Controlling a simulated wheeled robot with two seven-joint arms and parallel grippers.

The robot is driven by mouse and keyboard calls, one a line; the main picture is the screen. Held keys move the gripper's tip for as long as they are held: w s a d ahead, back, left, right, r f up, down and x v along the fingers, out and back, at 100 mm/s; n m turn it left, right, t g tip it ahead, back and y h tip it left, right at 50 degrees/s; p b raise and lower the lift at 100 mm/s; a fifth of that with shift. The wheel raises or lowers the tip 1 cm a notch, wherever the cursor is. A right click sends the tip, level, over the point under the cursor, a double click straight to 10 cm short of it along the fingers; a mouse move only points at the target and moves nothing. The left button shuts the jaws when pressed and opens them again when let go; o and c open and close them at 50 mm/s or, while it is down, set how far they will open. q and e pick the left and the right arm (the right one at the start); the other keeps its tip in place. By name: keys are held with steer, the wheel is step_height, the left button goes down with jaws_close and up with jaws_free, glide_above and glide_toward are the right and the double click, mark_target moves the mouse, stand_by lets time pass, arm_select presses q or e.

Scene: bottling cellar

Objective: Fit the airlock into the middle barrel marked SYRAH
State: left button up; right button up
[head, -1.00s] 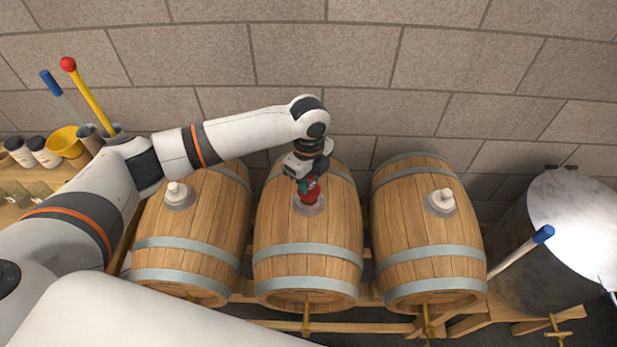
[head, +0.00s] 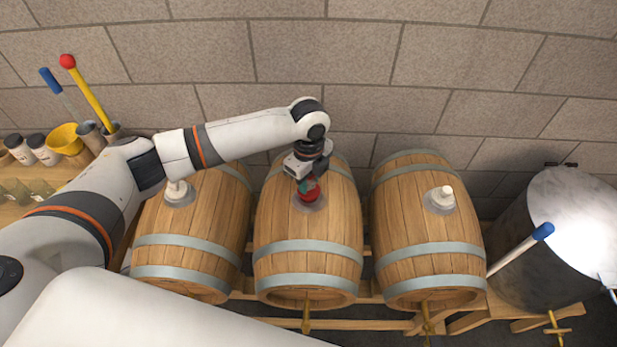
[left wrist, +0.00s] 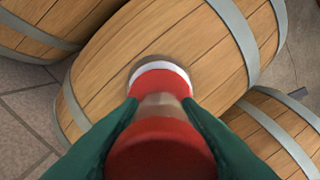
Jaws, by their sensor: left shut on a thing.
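The middle barrel (head: 305,228) stands between two others; no SYRAH lettering is readable from here. My left gripper (head: 306,184) is over its top and shut on the red airlock (head: 310,198). In the left wrist view, the green fingers of my left gripper (left wrist: 160,128) stand on both sides of the airlock (left wrist: 160,80), which has a clear middle part. The airlock's lower end is at the pale bung ring (head: 312,207) on the barrel. I cannot tell how deep it sits, as its tip is hidden. My right gripper is not in view.
The left barrel (head: 195,225) and right barrel (head: 425,225) each carry a white fitting on top. A shelf (head: 12,212) with jars and a yellow funnel (head: 64,139) is at left. A metal tank (head: 575,235) stands at right. A block wall (head: 400,60) is behind.

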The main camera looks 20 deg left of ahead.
arm_select(q)
steer(key=shift+f, duration=0.5)
stand_by(0.6)
steer(key=o, duration=1.1)
steer(key=shift+c, duration=0.2)
steer(key=shift+o, duration=0.5)
steer(key=o, duration=0.4)
step_height(320, 180, up, 6)
steer(key=p, duration=0.6)
steer(key=shift+f, duration=0.15)
steer(key=shift+r+p, duration=0.3)
steer(key=shift+r, duration=0.85)
